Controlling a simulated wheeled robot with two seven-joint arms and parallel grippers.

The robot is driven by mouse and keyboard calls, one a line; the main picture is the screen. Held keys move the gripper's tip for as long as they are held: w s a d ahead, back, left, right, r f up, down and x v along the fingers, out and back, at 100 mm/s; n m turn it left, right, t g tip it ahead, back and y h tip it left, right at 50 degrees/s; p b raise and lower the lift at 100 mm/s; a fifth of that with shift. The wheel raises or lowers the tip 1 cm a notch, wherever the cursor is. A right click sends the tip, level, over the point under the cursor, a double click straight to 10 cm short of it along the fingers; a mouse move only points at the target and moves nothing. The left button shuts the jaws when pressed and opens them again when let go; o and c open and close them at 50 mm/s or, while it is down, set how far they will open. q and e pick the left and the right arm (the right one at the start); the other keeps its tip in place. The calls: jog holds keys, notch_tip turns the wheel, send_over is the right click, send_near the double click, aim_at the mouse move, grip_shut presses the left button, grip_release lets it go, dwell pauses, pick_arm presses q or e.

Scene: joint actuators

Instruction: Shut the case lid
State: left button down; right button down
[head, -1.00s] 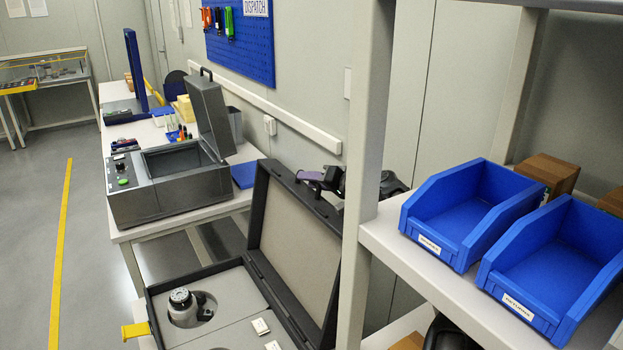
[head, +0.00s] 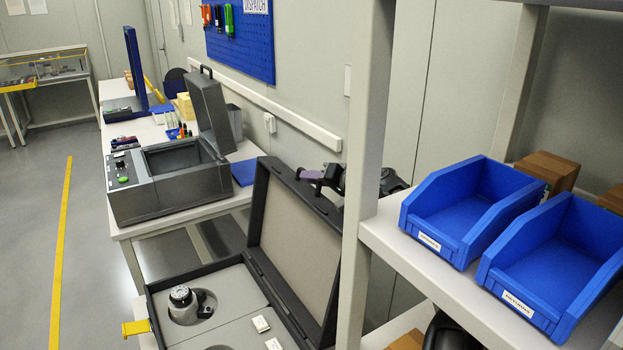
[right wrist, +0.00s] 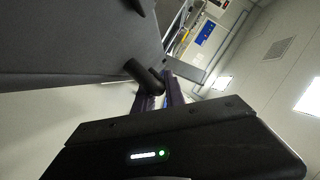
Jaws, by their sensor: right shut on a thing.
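The dark case stands open at the bottom of the head view, with its grey foam base (head: 225,285) facing up. Its lid (head: 295,240) stands raised on the hinge side, its pale lining facing left. My right gripper (head: 312,177) is at the lid's upper edge, coming from behind it. In the right wrist view, the fingers (right wrist: 158,100) meet a dark round part at the edge of the grey lid (right wrist: 75,40); the exact contact is partly hidden. A round device (head: 181,297) sits in a foam cutout. My left gripper is not in view.
A shelf post (head: 366,130) stands close to the right of the lid. Blue bins (head: 470,215) sit on the shelf at right. A bench with an open grey box (head: 165,185) stands behind the case. A yellow latch (head: 136,328) sticks out at the case's left.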

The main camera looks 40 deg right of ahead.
aim_at(295, 194)
dwell(0.8)
jog(key=shift+a+b, duration=0.25)
jog(key=shift+b, duration=0.2)
jog(key=shift+n+h, duration=0.3)
jog(key=shift+n, duration=0.2)
jog(key=a+b, duration=0.4)
jog(key=shift+w+a+r, duration=0.3)
jog(key=shift+a+r, duration=0.05)
jog(key=shift+a, duration=0.05)
jog(key=a+b, duration=0.1)
jog(key=a+r, duration=0.1)
jog(key=a, duration=0.1)
jog(key=a+b, duration=0.1)
jog(key=a, duration=0.1)
jog(key=shift+w+r+b, duration=0.2)
jog(key=shift+w+b, duration=0.1)
jog(key=c, duration=1.4)
grip_release()
